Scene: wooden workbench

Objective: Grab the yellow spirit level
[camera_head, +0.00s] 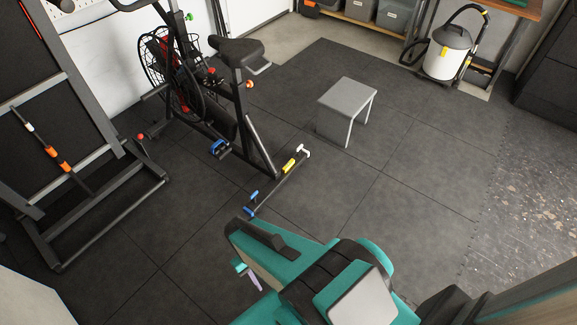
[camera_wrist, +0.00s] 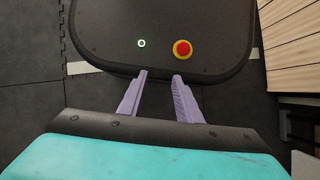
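No yellow spirit level can be made out for certain. In the head view a small yellow piece (camera_head: 289,165) shows at the rear foot bar of the exercise bike; it is too small to tell what it is. My gripper (camera_wrist: 160,74) has two lilac fingers, which stand apart with nothing between them in the wrist view. They point toward a dark panel of my own body with a green ring light and a red button. In the head view a lilac finger shows below my teal arm, well apart from the yellow piece.
The exercise bike (camera_head: 215,100) stands at the upper left, beside a dark rack (camera_head: 95,185). A grey stool (camera_head: 347,95) stands right of the bike. A white vacuum cleaner (camera_head: 446,55) is at the back. Wooden slats (camera_wrist: 292,45) show right in the wrist view. The middle floor is clear.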

